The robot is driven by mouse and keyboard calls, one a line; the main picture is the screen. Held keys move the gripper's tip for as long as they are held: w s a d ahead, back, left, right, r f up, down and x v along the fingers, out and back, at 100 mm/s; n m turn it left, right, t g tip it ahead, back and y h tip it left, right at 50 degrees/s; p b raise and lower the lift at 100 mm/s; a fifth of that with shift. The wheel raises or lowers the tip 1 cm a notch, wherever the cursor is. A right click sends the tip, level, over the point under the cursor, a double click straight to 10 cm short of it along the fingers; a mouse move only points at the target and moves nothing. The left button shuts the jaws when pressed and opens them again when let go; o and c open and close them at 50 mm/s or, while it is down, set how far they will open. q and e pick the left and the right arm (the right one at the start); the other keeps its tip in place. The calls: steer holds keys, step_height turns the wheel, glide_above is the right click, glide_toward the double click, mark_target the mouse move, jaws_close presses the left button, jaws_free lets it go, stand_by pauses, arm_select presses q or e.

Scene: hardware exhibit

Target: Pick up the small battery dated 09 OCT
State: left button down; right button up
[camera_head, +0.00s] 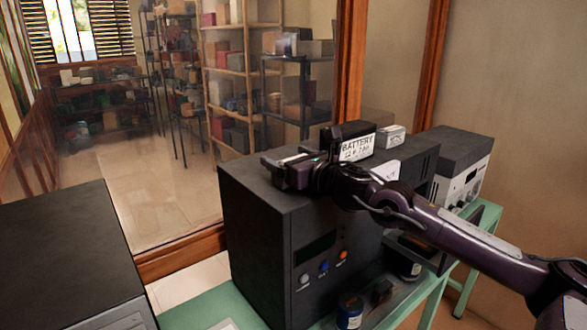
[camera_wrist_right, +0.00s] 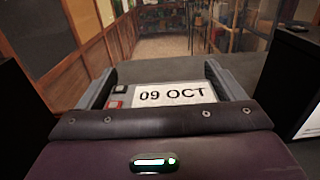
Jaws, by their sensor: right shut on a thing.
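The small battery dated 09 OCT (camera_wrist_right: 175,94) shows in the right wrist view, with its white label facing the camera and small red and black parts at its left end. My right gripper (camera_head: 293,166) is over the top of the large dark cabinet (camera_head: 262,216) in the head view. Its two fingers, seen at both sides of the battery in the right wrist view, are shut on it. I cannot tell whether the battery still touches the cabinet top. In the head view the gripper mostly hides it. My left gripper is not in view.
A larger black battery (camera_head: 357,149) with a white label and a smaller light-labelled box (camera_head: 391,137) stand just right of the gripper. A grey device (camera_head: 467,172) stands farther right on the green table (camera_head: 205,305). Glass and a wooden frame (camera_head: 350,65) rise behind.

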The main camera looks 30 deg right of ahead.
steer(key=shift+w+d+f, duration=0.1)
steer(key=shift+w+d, duration=0.05)
steer(key=c, duration=0.5)
steer(key=shift+w, duration=0.1)
steer(key=shift+c, duration=1)
steer(key=shift+r, duration=0.4)
arm_select(q)
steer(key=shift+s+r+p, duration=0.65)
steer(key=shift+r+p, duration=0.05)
steer(key=shift+p, duration=0.05)
arm_select(e)
step_height(320, 180, up, 19)
steer(key=shift+r, duration=0.15)
